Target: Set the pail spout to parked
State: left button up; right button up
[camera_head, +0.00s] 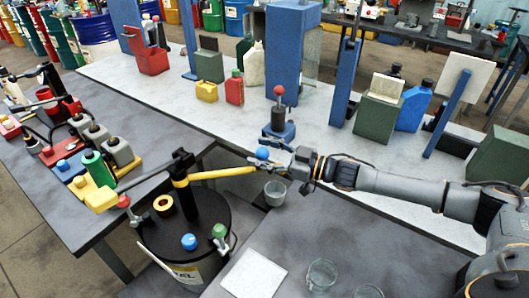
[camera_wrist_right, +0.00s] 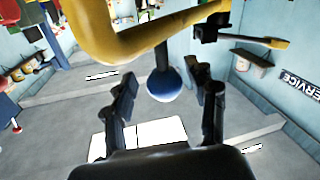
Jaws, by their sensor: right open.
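The pail (camera_head: 166,232) is a dark drum with a black lid at lower left in the head view. A black pump column (camera_head: 186,200) stands on it. A yellow spout (camera_head: 222,173) points right from the column. A blue ball knob (camera_head: 262,153) shows near the spout's outer end. In the right wrist view the curved yellow spout (camera_wrist_right: 130,42) crosses the top and the blue knob (camera_wrist_right: 165,86) hangs on a dark stem. My right gripper (camera_head: 276,158) is open; in the wrist view its fingers (camera_wrist_right: 168,98) stand either side of the knob, with visible gaps. My left gripper is not seen.
A small grey cup (camera_head: 275,192) is below my right gripper. Glass beakers (camera_head: 321,274) and a white sheet (camera_head: 254,274) are on the front table. A red-knobbed lever on a blue base (camera_head: 278,130) stands just behind the gripper. Bottles and coloured blocks crowd the left bench (camera_head: 150,160).

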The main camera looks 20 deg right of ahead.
jog(key=v, duration=1.2)
dwell(0.3)
